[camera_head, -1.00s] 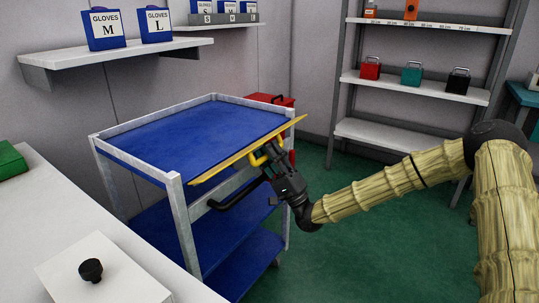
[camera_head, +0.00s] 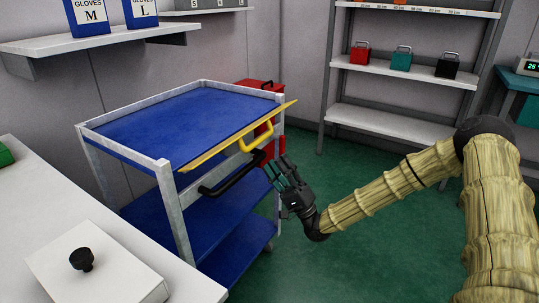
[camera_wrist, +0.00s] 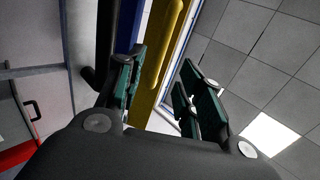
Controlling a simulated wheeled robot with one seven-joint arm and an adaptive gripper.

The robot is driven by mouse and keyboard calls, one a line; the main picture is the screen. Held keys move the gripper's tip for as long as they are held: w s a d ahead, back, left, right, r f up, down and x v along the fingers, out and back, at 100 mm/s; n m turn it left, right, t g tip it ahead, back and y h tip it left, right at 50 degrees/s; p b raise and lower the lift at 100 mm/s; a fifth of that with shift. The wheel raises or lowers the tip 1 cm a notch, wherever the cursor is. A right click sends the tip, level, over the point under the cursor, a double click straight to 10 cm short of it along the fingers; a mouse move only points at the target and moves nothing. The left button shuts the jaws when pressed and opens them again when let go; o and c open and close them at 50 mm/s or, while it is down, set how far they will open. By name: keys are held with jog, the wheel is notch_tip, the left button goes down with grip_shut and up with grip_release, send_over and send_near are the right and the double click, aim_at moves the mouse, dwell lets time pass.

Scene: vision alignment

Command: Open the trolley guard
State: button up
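The trolley (camera_head: 163,185) has a grey frame and blue shelves. Its yellow guard (camera_head: 212,151) lies along the front edge of the top shelf, tilted outward, with a yellow loop handle (camera_head: 259,138) on it. A black bar handle (camera_head: 228,178) sits below the guard. My gripper (camera_head: 281,166) is open and empty, to the right of and below the yellow handle, apart from it. In the wrist view, a yellow bar of the guard (camera_wrist: 160,55) shows between my spread fingers, beyond them.
A white counter (camera_head: 100,220) with a black-knobbed box (camera_head: 97,268) is at the lower left. A red case (camera_head: 258,87) stands behind the trolley. Shelving (camera_head: 405,83) with small boxes is at the back. Green floor is clear right of the trolley.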

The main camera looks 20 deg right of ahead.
jog(key=shift+v, duration=1.15)
jog(key=s+a+f+n+g+h, duration=0.15)
jog(key=a+f+g+h, duration=0.25)
jog(key=a+f, duration=0.5)
jog(key=s+a+f+g+h, duration=0.25)
jog(key=a+f, duration=0.25)
jog(key=f, duration=0.8)
jog(key=s+a+f+n+g+h, duration=0.1)
jog(key=s+f+n+g+h, duration=0.55)
jog(key=s+f, duration=0.9)
jog(key=s+d+f+n+g+h, duration=0.1)
jog(key=s+d+f+g, duration=0.15)
jog(key=s, duration=0.45)
jog(key=s+d+f+g+h, duration=0.1)
jog(key=s+d+g+h, duration=0.1)
jog(key=s+d+g, duration=0.35)
jog(key=s+d+f+n+g+h, duration=0.1)
jog(key=s+f, duration=0.1)
jog(key=s, duration=0.7)
notch_tip(320, 180, up, 26)
jog(key=p, duration=2.6)
jog(key=shift+w+r, duration=0.2)
